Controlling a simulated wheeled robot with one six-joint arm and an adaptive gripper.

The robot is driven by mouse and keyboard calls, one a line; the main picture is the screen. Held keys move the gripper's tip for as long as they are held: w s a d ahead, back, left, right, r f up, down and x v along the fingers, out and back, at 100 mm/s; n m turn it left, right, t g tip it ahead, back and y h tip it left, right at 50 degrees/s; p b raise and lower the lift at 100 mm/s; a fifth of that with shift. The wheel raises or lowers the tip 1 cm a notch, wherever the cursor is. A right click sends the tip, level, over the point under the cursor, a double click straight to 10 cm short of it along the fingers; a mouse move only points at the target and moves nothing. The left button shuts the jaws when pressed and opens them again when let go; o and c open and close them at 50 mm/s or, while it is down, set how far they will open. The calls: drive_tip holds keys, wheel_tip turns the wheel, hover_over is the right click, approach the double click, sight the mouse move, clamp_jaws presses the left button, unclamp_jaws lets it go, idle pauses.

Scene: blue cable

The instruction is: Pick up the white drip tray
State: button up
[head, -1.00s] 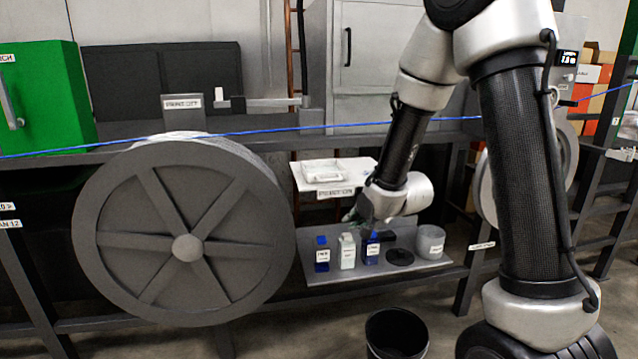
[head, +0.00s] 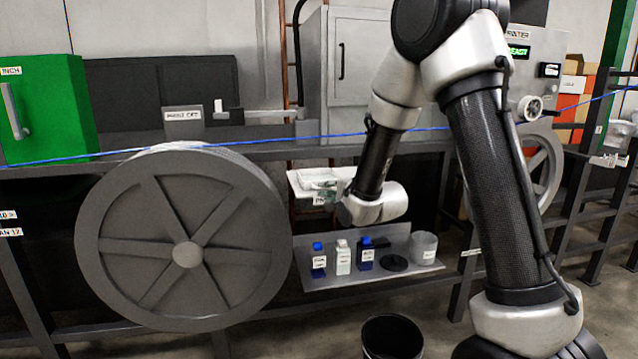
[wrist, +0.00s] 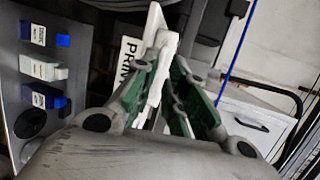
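The white drip tray (head: 312,175) sits at the white shelf under the bench in the head view, partly hidden by my gripper. My gripper (head: 325,187) is down at the tray, its green-padded fingers partly hidden by the wrist. In the wrist view a narrow white piece, seemingly the tray's edge (wrist: 158,75), lies between the two fingertips of my gripper (wrist: 166,66). The fingers stand on either side of it, the left one very close. Whether they press on it I cannot tell.
The labelled white shelf (head: 302,190) hangs above a lower grey shelf (head: 320,281) with bottles (head: 343,258), a dark disc and a grey cup (head: 424,248). A large grey reel (head: 187,254) stands left. A blue cable (head: 260,139) runs above. A black bin (head: 392,338) stands below.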

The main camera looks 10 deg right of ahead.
sight(320, 181)
drive_tip(key=x, duration=0.3)
drive_tip(key=shift+w+a, duration=0.1)
drive_tip(key=shift+w, duration=0.05)
clamp_jaws()
drive_tip(key=shift+r, duration=0.1)
